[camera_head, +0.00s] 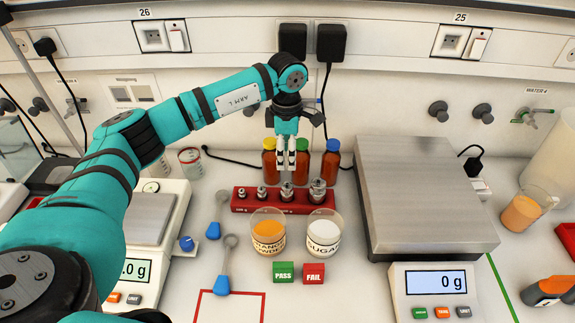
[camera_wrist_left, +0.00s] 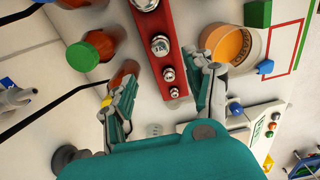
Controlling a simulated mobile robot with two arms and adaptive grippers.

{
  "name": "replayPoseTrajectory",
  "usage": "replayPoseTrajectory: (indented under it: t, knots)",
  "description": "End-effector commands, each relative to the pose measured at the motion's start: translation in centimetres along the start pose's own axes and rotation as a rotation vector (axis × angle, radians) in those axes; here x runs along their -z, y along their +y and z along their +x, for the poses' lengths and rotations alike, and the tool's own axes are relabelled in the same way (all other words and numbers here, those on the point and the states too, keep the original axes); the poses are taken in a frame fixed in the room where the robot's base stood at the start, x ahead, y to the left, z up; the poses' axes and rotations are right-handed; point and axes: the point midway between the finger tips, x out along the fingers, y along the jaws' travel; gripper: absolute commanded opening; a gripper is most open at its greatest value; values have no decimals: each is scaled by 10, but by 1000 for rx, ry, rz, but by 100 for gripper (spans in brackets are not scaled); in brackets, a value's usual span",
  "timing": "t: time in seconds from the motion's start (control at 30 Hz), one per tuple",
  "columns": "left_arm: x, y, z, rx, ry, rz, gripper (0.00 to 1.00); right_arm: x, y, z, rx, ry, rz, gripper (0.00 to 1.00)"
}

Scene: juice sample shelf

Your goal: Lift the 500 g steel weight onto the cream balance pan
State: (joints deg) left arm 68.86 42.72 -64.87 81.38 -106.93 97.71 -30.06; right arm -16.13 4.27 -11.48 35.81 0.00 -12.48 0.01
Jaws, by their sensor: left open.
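A red rack (camera_head: 240,205) holds a row of several steel weights, growing from left to right. The largest weight (camera_head: 317,191) stands at the right end; I cannot read which is marked 500 g. My left gripper (camera_head: 287,165) points down above the rack, near the second-largest weight (camera_head: 287,190), open and empty. In the left wrist view its fingers (camera_wrist_left: 169,80) spread on either side of the rack, apart from the weights. A balance with a steel pan (camera_head: 148,218) stands at left, with a pale cream-looking body. A larger balance with a wide steel pan (camera_head: 415,185) stands at right.
Brown bottles (camera_head: 331,160) stand close behind the rack. Beakers of orange powder (camera_head: 268,232) and sugar (camera_head: 323,234) stand in front. PASS (camera_head: 283,272) and FAIL (camera_head: 314,273) blocks and blue-handled spoons lie nearer. An orange beaker (camera_head: 523,212) stands far right.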

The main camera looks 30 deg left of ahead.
Motion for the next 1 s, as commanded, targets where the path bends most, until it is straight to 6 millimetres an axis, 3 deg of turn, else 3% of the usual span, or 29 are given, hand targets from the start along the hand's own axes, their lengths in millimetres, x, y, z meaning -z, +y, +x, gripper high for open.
replayPoseTrajectory:
  t: [0.1, 0.37, 0.67, 1.0]
  knots:
    - [0, 0, 24, 0, -1, 1, 54, -9, -1, 23, 0, -8, 0, 40]
    - [0, 0, 54, 0, -1, 1, 54, -40, 1, 51, -1, -50, -3, 40]
    - [-1, 0, 65, 0, -1, 1, 54, -25, 3, 60, -5, -24, -3, 40]
    - [0, 0, 106, 1, 0, 1, 54, -25, 2, 84, -4, -19, -2, 40]
